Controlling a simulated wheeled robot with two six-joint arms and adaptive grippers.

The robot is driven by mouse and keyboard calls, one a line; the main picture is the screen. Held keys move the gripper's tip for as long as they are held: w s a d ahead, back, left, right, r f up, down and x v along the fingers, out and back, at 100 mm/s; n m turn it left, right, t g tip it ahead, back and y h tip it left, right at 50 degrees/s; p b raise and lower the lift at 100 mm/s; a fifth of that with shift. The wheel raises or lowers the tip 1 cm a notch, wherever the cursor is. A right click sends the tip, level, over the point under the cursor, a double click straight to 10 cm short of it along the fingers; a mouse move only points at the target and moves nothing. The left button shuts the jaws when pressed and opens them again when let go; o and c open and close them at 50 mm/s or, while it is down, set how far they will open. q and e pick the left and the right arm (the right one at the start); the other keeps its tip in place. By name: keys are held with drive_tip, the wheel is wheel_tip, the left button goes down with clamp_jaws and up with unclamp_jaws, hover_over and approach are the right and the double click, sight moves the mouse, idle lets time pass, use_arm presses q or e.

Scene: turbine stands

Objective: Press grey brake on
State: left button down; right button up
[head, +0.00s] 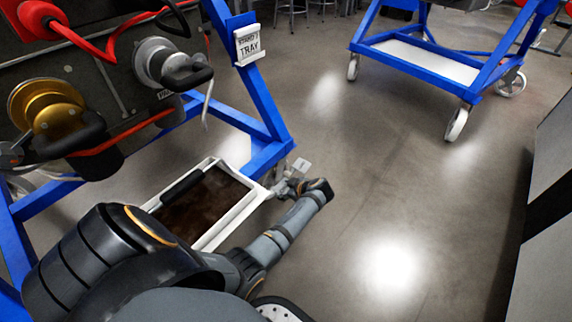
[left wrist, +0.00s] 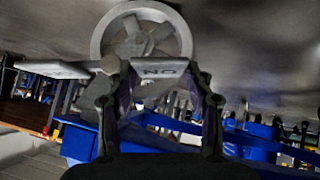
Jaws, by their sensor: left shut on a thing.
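My left gripper (head: 283,187) reaches to the lower corner of the near blue stand, beside the right end of the white tray. In the left wrist view its two fingers (left wrist: 158,84) stand on either side of the grey brake (left wrist: 160,72), a small flat piece with lettering that looks like an inverted "ON". The gripper is shut on it. A grey caster wheel (left wrist: 142,35) lies just beyond the brake. In the head view a small pale plate (head: 301,165) shows by the fingertips; the arm and gripper hide most of the brake there. My right gripper is not in view.
The white tray (head: 238,213) holds a dark brown surface. Another blue stand (head: 487,75) on casters stands at the back right. The floor between is clear.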

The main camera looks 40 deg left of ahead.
use_arm(q)
drive_tip(key=c, duration=0.5)
unclamp_jaws()
drive_tip(key=v, duration=0.7)
drive_tip(key=shift+d+r, duration=0.2)
